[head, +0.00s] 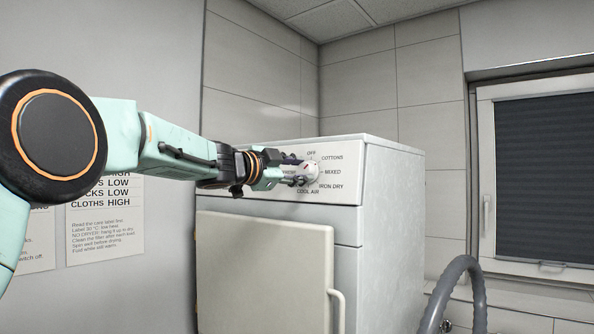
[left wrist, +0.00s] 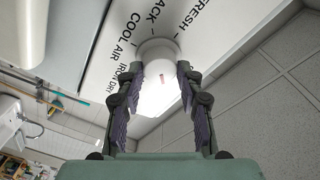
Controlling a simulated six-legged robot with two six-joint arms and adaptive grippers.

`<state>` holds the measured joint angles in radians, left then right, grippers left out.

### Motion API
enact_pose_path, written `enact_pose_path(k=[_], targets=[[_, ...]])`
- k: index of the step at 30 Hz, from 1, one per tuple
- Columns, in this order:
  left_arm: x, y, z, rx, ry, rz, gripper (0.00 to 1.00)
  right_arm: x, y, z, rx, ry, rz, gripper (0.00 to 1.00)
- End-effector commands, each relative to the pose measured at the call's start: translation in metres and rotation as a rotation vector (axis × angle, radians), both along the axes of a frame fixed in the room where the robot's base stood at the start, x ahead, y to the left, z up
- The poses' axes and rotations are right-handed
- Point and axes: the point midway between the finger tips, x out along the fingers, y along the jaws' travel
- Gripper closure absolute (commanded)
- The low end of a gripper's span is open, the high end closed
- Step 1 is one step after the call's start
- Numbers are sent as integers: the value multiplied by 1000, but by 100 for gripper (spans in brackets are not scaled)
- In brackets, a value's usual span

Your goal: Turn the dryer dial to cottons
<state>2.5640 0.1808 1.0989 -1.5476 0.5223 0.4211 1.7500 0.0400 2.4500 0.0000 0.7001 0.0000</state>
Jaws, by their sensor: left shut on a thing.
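The white dryer dial (head: 313,172) sits on the front panel of the dryer (head: 378,220). Printed around it are OFF, COTTONS (head: 332,157), MIXED, IRON DRY and COOL AIR; a label on its left is partly hidden. My left gripper (head: 299,172) reaches in from the left and is shut on the dial. In the left wrist view the dial (left wrist: 158,92) lies between the two dark fingers, with a small red mark on its face. I cannot tell which label the mark points to. My right gripper is not in view.
The dryer's white door (head: 265,275) with its handle (head: 338,310) is below the panel. A grey hose (head: 460,285) curves up at lower right. A window with a dark blind (head: 545,175) is at right. Printed notices (head: 105,220) hang on the left wall.

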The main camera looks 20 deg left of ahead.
Motion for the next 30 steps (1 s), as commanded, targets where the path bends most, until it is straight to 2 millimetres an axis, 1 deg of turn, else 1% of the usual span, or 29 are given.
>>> enact_pose_path(k=[3, 4, 12, 23, 26, 30], targets=[[1, 0, -1, 0, 2, 2, 95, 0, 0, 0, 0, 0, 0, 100], [1, 0, -1, 0, 2, 2, 62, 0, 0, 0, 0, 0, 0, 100], [0, 0, -1, 0, 1, 2, 39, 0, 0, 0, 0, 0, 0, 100], [-2, 2, 1, -2, 0, 2, 39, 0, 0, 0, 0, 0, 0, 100], [-9, 6, 2, -3, -1, 3, 39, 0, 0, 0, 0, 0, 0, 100], [-26, 13, 2, -4, 0, 1, 39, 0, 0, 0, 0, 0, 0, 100]])
